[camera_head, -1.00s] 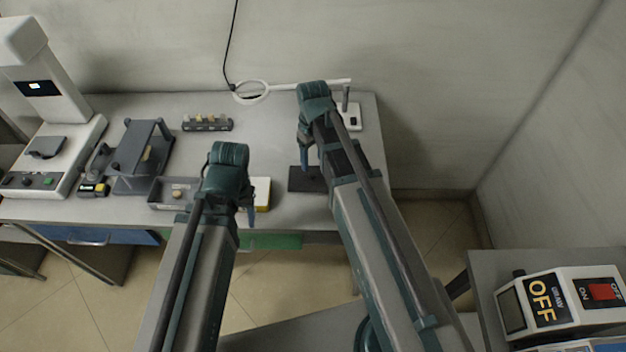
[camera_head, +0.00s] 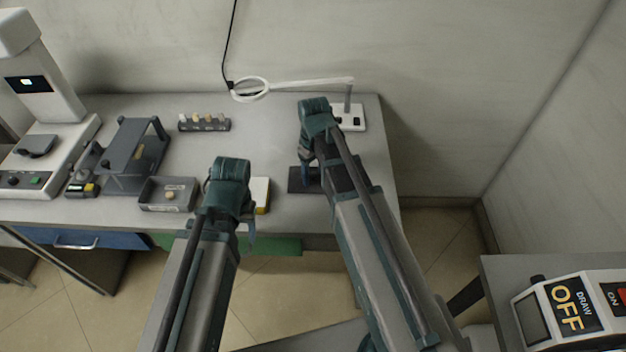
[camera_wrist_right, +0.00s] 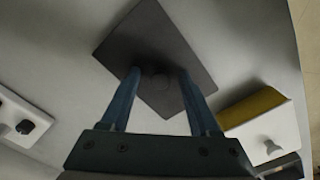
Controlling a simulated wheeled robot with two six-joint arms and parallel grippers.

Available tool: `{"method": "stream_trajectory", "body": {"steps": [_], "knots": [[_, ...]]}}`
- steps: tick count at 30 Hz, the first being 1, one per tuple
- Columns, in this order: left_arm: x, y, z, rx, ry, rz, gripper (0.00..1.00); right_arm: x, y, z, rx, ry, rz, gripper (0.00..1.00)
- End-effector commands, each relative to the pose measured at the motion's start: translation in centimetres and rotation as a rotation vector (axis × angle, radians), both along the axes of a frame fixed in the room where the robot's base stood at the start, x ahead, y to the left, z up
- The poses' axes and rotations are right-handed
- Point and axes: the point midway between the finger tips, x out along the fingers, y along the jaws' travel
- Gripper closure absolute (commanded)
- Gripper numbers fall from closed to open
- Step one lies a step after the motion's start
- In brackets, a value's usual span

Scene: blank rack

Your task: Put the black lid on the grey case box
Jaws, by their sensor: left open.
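The black lid (camera_head: 296,181) is a flat dark square plate lying on the table near its right front part. In the right wrist view the lid (camera_wrist_right: 185,50) shows a round knob (camera_wrist_right: 155,82). My right gripper (camera_wrist_right: 158,78) is open, with one finger on each side of the knob and small gaps visible. In the head view my right gripper (camera_head: 307,178) is over the lid and hides part of it. The grey case box (camera_head: 165,208) is open-topped at the front of the table, with a small tan round piece inside. My left gripper (camera_head: 250,228) is open and empty near the table's front edge.
A white and yellow block (camera_head: 262,194) lies between the box and lid. A dark grey stand (camera_head: 130,160), a rack of small bottles (camera_head: 204,123) and a white instrument (camera_head: 45,130) stand left and behind. A magnifier lamp (camera_head: 349,117) stands behind the right gripper.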

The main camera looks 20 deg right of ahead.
Motion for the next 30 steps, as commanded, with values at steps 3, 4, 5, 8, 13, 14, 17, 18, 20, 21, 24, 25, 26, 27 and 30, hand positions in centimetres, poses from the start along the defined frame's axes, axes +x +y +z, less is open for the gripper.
{"method": "stream_trajectory", "body": {"steps": [3, 4, 5, 8, 13, 14, 17, 18, 20, 21, 24, 25, 26, 27, 30], "knots": [[0.0, 0.0, -0.1, 0.0, 0.0, 0.0, 0.43, -0.1, 0.0, -0.1, 0.0, 0.001, 0.0, 0.73], [0.0, 0.0, -0.1, 0.0, 0.0, 0.0, 0.43, -0.1, 0.0, -0.1, 0.0, 0.001, 0.0, 0.79], [0.0, 0.0, -0.1, 0.0, 0.0, 0.0, 0.43, -0.1, 0.0, -0.1, 0.0, 0.001, 0.0, 0.84], [0.0, 0.0, -0.1, 0.0, 0.0, 0.0, 0.43, -0.1, 0.0, -0.1, 0.0, 0.001, 0.0, 1.0], [0.0, 0.0, -0.1, 0.0, 0.0, 0.0, 0.43, -0.1, 0.0, -0.1, 0.0, 0.001, 0.0, 1.0], [0.0, 0.0, -0.1, 0.0, 0.0, 0.0, 0.43, -0.1, 0.0, -0.1, 0.0, 0.001, 0.0, 1.0], [0.0, 0.0, 0.1, 0.0, 0.0, 0.0, 0.43, -0.1, 0.0, 0.1, 0.0, 0.001, 0.0, 1.0], [0.0, 0.0, 0.3, 0.0, 0.0, 0.0, 0.43, -0.1, 0.0, 0.3, 0.0, 0.001, 0.0, 1.0], [0.0, 0.0, 0.7, 0.0, 0.0, 0.0, 0.43, 0.0, 0.0, 0.7, 0.001, 0.0, 0.0, 1.0], [0.0, 0.0, 1.1, 0.0, 0.0, 0.0, 0.43, 0.0, 0.0, 1.1, 0.001, 0.0, 0.0, 1.0], [0.0, 0.0, 2.1, 0.0, 0.0, 0.0, 0.43, 0.0, 0.0, 2.1, 0.001, 0.0, 0.0, 1.0], [0.0, 0.0, 2.4, 0.0, 0.0, 0.0, 0.43, 0.0, 0.0, 2.4, 0.001, 0.0, 0.0, 1.0], [0.0, 0.0, 2.7, 0.0, 0.0, 0.0, 0.43, 0.0, 0.0, 2.7, 0.001, 0.0, 0.0, 1.0], [0.0, 0.0, 3.1, 0.0, 0.0, 0.0, 0.43, 0.0, 0.0, 3.1, 0.001, 0.0, 0.0, 1.0], [0.0, 0.0, 4.1, 0.0, 0.0, 0.0, 0.43, 0.0, 0.0, 4.1, 0.001, 0.0, 0.0, 1.0]]}}
